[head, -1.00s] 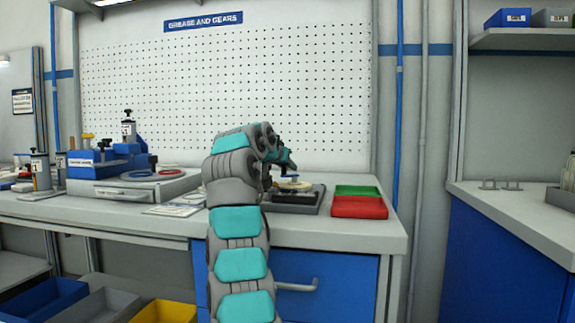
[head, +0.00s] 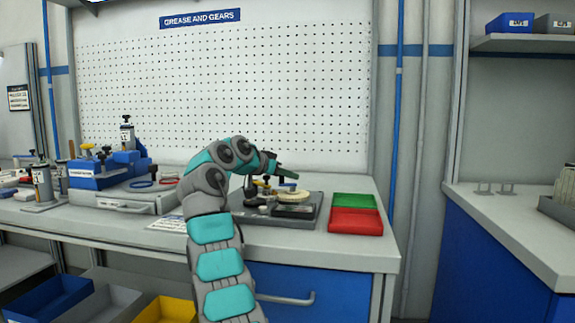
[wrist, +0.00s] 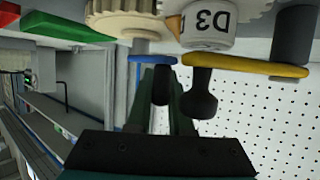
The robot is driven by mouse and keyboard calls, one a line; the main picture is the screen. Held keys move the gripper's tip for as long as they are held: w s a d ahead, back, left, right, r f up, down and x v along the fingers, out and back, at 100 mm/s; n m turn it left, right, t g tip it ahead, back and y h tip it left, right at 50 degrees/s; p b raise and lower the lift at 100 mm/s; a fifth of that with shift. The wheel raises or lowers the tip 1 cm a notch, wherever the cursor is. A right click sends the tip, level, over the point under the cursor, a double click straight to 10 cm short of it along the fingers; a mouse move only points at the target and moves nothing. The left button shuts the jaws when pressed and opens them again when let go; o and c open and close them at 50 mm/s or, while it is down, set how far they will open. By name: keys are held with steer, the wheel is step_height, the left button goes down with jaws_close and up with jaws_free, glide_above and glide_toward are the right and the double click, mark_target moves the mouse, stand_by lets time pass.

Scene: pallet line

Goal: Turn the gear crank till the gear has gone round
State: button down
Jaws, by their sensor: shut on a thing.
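In the wrist view, my gripper (wrist: 163,100) is shut on the black knob (wrist: 162,84) under a blue crank arm (wrist: 151,59). The blue arm joins a grey shaft beneath a cream gear (wrist: 122,18). Beside it, a yellow crank arm (wrist: 247,67) with its own black knob (wrist: 200,100) hangs next to my right finger. A white hub marked D3 (wrist: 208,28) is above the yellow arm, with part of another gear behind. In the head view, my gripper (head: 287,175) is over the gear unit (head: 310,218); a cream gear (head: 293,197) shows, while my arm hides part of the unit.
A red tray (head: 355,221) and a green tray (head: 349,202) stand just right of the unit. A blue fixture (head: 98,172) and a grey press stand (head: 42,186) are at the left. A pegboard (head: 220,85) rises behind the bench (head: 365,256).

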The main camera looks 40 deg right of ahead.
steer(key=shift+m+g+p, duration=0.3)
steer(key=shift+p, duration=0.1)
steer(key=c, duration=0.8)
jaws_free()
steer(key=shift+b+v, duration=0.4)
steer(key=shift+v, duration=3.4)
steer(key=shift+a, duration=0.1)
